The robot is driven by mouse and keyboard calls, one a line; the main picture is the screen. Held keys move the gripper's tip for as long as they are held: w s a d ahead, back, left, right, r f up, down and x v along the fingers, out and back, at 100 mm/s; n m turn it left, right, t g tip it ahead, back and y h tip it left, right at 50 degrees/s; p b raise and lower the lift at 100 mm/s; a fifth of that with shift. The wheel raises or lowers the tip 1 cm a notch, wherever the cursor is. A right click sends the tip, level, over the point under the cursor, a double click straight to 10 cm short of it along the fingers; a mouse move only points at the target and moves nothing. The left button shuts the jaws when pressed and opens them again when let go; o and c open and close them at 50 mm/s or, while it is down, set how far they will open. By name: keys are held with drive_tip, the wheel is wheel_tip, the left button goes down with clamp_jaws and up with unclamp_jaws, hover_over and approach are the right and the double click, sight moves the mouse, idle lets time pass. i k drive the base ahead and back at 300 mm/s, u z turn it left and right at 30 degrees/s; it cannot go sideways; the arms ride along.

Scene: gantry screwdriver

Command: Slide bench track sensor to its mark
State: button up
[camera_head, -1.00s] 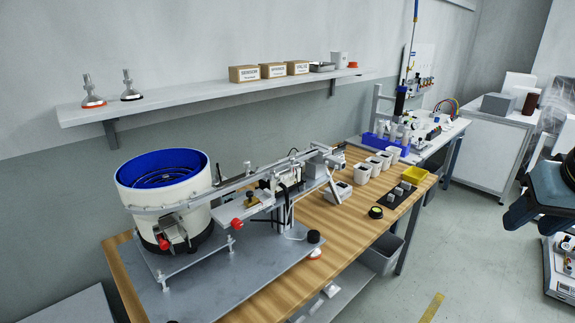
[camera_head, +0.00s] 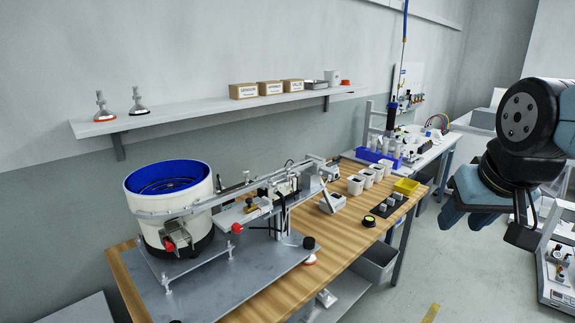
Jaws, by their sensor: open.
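The bench track (camera_head: 225,197) is a long pale rail running from the white feeder bowl (camera_head: 178,225) with its blue inside up to the right across the wooden bench. Small fittings sit along it, among them a brass-coloured piece (camera_head: 251,206) and a red knob (camera_head: 237,228). I cannot tell which fitting is the sensor, and its mark is too small to make out. My gripper (camera_head: 466,214) hangs at the right, with blue-grey fingers pointing down. It is open and appears empty, well to the right of the track and apart from it.
A shelf (camera_head: 200,110) runs along the wall above. A grey bin (camera_head: 374,263) is beneath the bench. The floor in front is clear.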

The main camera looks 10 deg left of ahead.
sight(289, 176)
drive_tip(key=u, duration=0.1)
drive_tip(key=i, duration=1)
drive_tip(key=z, duration=0.1)
